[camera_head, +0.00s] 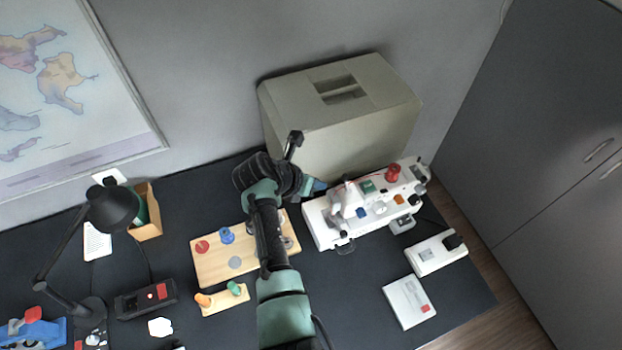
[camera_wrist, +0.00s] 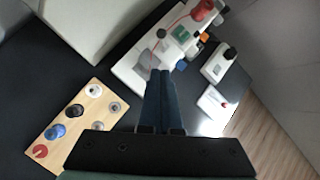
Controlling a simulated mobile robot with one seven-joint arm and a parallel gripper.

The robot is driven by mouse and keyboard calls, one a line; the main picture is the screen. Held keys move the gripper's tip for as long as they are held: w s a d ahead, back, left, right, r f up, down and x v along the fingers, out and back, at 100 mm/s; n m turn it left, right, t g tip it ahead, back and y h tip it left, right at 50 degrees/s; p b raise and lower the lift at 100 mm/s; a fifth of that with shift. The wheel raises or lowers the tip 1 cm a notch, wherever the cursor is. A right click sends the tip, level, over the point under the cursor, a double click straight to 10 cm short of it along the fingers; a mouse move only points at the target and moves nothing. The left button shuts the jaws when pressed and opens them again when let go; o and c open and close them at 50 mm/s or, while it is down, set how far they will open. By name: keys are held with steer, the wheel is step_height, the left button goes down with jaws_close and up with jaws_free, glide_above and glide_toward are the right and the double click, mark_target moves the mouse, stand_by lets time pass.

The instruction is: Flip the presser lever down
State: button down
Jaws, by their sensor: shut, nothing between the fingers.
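The white sewing machine (camera_head: 325,232) lies at the right of the dark desk, with a red spool, a green panel and small coloured parts on it. It also shows in the wrist view (camera_wrist: 130,72), beyond my fingertips. The presser lever is too small to tell apart from the other parts of the machine. My gripper (camera_head: 322,186) is just left of the machine's head end, partly hidden by my own arm. In the wrist view my gripper (camera_wrist: 161,72) has its two dark fingers together, empty, pointing at the machine. I cannot tell whether the tips touch it.
A large beige case (camera_head: 345,125) stands behind the machine. A wooden board with spools (camera_head: 215,265) lies to the left, partly behind my arm. A foot pedal (camera_head: 436,253) and a white box (camera_head: 408,301) lie to the right. A black lamp (camera_head: 110,207) stands far left.

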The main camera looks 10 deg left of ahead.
steer(key=shift+v, duration=1.45)
steer(key=shift+r, duration=0.1)
steer(key=w+r+m+t+y+b, duration=0.2)
steer(key=w+r+m+t+b, duration=0.15)
steer(key=r+m, duration=0.6)
steer(key=w+r+m+t+y+b, duration=0.25)
steer(key=w+r+m+t, duration=0.2)
steer(key=r, duration=0.95)
steer(key=s+d+r+m+t+b, duration=0.1)
steer(key=s+d+r+m+t, duration=0.2)
steer(key=r, duration=0.4)
steer(key=s+d+r+m+t+b, duration=0.1)
steer(key=s+r+m+t, duration=0.1)
steer(key=s+r+m, duration=0.4)
steer(key=s+d+r+m+t+b, duration=0.1)
steer(key=d+r+m+t, duration=0.15)
steer(key=r, duration=0.55)
steer(key=s+d+r+m+t+b, duration=0.1)
steer(key=s+r+m+t, duration=0.1)
steer(key=s+r+m, duration=0.2)
steer(key=s+d+r+m+t, duration=0.2)
steer(key=s+r, duration=0.3)
steer(key=s, duration=0.4)
steer(key=shift+d+r+m+t+b, duration=0.35)
steer(key=shift+r+m+t, duration=0.05)
steer(key=shift+m+t, duration=0.4)
